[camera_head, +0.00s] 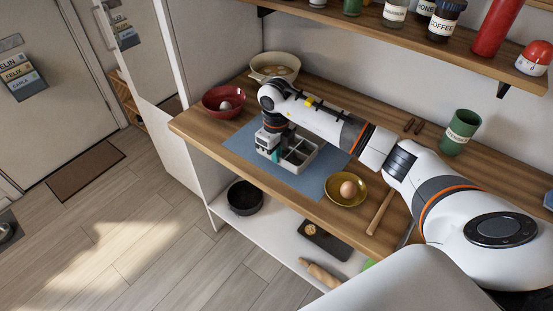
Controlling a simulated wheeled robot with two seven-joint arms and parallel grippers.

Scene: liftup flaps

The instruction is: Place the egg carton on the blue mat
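The egg carton (301,156) is a grey tray with several compartments. It appears to rest on the blue mat (312,184), which lies on the wooden counter. My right arm reaches in from the right, and my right gripper (273,153) points down at the carton's left end. The gripper hides that end, and I cannot tell whether its fingers are closed on the carton wall or only beside it. The compartments that show look empty. My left gripper is not in view.
A yellow bowl (335,197) with a brown egg (348,189) stands by the mat's right edge. A red bowl (213,105) with an egg (225,106) and a cream pot (283,61) stand behind left. A green cup (460,132) is at right. A shelf (410,35) hangs above.

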